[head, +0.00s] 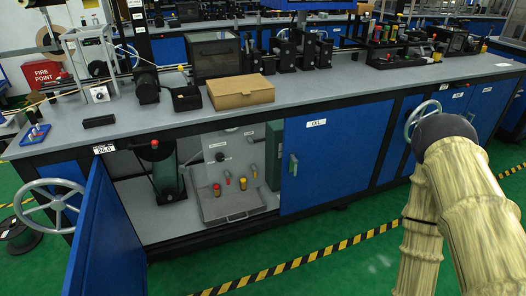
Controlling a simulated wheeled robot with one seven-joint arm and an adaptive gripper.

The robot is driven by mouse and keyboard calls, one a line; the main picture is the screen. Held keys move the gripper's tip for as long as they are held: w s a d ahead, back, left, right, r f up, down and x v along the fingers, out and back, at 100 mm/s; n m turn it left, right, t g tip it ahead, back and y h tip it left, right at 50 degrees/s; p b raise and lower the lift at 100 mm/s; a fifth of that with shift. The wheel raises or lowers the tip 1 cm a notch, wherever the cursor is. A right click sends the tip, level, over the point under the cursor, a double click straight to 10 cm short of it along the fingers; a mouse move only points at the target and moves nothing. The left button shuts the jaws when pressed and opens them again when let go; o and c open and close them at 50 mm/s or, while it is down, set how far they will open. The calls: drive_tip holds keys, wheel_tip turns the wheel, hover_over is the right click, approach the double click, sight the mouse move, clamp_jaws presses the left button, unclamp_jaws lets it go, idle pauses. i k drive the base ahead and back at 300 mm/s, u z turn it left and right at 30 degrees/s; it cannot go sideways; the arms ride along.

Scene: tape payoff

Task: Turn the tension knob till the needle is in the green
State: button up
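On the far left of the bench stands a light metal frame (82,50), with a tan roll (47,37) behind it. I take this to be the tension knob, but cannot be sure. No needle or green band can be made out at this size. My arm rises at the lower right in a tan sleeve, bent at a dark joint, well away from the knob. My gripper is not in view.
The grey bench (285,99) holds a cardboard box (240,91), a black block (99,122) and dark machines. Below, a blue cabinet door (92,235) stands open into the floor space at left. Handwheels (48,205) stick out. Green floor lies in front, with a striped line.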

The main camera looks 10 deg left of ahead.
sight(219, 157)
drive_tip(key=z, duration=0.1)
drive_tip(key=i, duration=1.3)
drive_tip(key=u, duration=0.65)
